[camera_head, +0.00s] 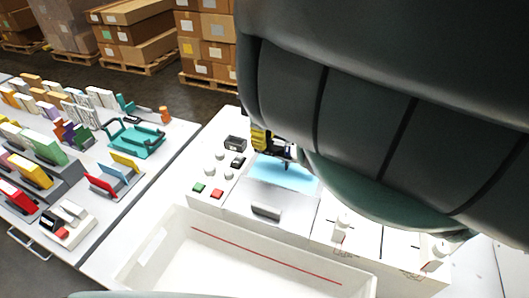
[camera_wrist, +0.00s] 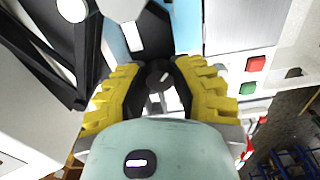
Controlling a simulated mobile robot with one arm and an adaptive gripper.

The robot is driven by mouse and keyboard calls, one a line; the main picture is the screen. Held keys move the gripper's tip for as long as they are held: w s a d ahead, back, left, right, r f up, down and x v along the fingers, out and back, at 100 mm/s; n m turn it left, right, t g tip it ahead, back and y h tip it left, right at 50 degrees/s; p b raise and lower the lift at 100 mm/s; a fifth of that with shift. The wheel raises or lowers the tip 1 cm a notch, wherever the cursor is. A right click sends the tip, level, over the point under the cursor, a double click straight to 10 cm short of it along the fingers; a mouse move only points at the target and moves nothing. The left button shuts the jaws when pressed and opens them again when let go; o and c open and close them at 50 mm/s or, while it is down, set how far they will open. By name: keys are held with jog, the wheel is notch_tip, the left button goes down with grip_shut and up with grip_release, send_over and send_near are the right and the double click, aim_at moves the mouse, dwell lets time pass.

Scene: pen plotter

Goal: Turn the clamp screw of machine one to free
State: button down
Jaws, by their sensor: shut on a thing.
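The plotter of machine one has a light blue sheet (camera_head: 283,174) on its bed, with a dark pen carriage (camera_head: 287,153) over its far edge. My gripper (camera_wrist: 160,82) reaches this carriage from above, and one yellow finger (camera_head: 259,139) shows beside it in the head view. In the wrist view both yellow, ribbed fingers are closed in around a small dark knob (camera_wrist: 158,74), which looks like the clamp screw. Its turn position cannot be read. My arm hides much of the machine in the head view.
A green button (camera_head: 198,188) and a red button (camera_head: 217,194) sit left of the bed. A white bin (camera_head: 150,246) stands in front. White knobs (camera_head: 342,226) are at the right.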

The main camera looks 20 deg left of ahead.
jog(key=shift+n, duration=0.4)
jog(key=c, duration=0.7)
grip_release()
jog(key=shift+r, duration=0.1)
notch_tip(320, 180, up, 5)
jog(key=shift+w+d+f, duration=0.15)
jog(key=shift+f, duration=0.05)
jog(key=shift+r, duration=1.3)
jog(key=shift+a, duration=0.2)
